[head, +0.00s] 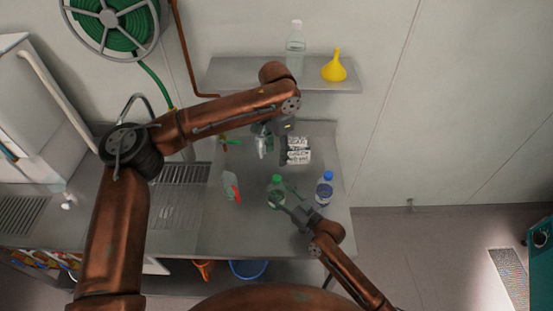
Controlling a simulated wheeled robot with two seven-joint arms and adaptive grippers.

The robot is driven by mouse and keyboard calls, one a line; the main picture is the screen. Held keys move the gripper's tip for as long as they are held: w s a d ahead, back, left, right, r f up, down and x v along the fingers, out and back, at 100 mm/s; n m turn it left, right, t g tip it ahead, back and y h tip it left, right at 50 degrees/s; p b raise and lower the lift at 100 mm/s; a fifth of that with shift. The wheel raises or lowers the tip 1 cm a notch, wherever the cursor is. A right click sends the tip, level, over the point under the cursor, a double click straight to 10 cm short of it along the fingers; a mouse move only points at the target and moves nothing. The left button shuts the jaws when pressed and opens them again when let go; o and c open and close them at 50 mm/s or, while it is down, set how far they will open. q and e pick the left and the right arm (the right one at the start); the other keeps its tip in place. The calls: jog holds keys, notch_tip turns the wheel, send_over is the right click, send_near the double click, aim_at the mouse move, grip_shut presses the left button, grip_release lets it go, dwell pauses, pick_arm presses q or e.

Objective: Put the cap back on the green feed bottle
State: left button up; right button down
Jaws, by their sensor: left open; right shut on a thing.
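The green feed bottle (276,188) stands near the middle of the steel bench, with a green top. The picture is too small to tell whether that top is a seated cap. My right gripper (285,196) is shut on the bottle from its lower right side, with its fingers at the bottle's body. My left gripper (264,140) is open and farther back, over the rear of the bench, apart from the bottle. No separate loose green cap can be made out.
A blue-capped bottle (324,189) stands just right of my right gripper. A spray bottle with a red part (231,187) is to the left. A shelf (225,76) holds a clear bottle (296,37) and a yellow funnel (334,68).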

jog(key=c, duration=1)
grip_release()
jog(key=shift+o, duration=0.2)
jog(key=shift+d, duration=0.1)
jog(key=v, duration=1.2)
